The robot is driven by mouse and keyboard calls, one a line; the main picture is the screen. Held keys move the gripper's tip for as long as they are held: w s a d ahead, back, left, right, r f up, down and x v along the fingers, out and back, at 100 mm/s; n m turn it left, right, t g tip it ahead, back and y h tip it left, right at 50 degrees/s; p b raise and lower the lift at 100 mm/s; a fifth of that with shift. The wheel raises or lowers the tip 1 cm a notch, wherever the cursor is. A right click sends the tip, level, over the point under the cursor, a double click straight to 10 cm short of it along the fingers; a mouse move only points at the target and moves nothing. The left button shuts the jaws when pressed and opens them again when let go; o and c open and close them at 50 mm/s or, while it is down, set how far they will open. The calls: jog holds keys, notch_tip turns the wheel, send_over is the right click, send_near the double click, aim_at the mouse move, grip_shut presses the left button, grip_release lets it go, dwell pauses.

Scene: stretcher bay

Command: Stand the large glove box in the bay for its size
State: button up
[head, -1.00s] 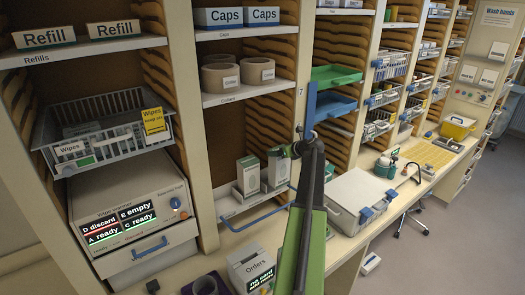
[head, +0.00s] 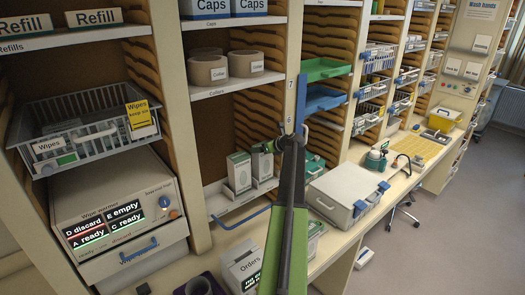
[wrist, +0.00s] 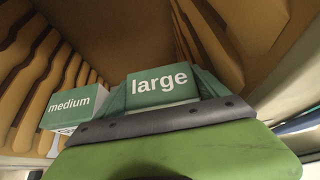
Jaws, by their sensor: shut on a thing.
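The large glove box (wrist: 160,84), green and white with the word "large" facing the camera, sits between my gripper's two green fingers in the wrist view. My gripper (head: 264,148) is shut on it. In the head view the large box (head: 262,168) stands upright at the right of the blue-handled shelf (head: 222,206), partly behind my arm. The medium glove box (wrist: 68,105) is to its left in the wrist view, apart from the fingers. It also shows upright in the head view (head: 239,173). Whether the large box's base touches the shelf is hidden.
Ridged wooden side walls flank the compartment. Collar rolls (head: 208,70) sit on the shelf above. At the right are a green tray (head: 322,69), a blue tray (head: 323,100) and a white case (head: 346,190). An Orders box (head: 243,264) stands on the counter in front.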

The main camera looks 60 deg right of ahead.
jog(key=shift+f, duration=0.1)
jog(key=o, duration=2)
jog(key=shift+c, duration=0.2)
jog(key=shift+s, duration=0.1)
jog(key=shift+r, duration=0.3)
jog(key=p+v, duration=0.5)
jog(key=v, duration=0.6)
jog(key=shift+s+p, duration=0.35)
jog(key=shift+s, duration=0.05)
jog(key=shift+a, duration=0.15)
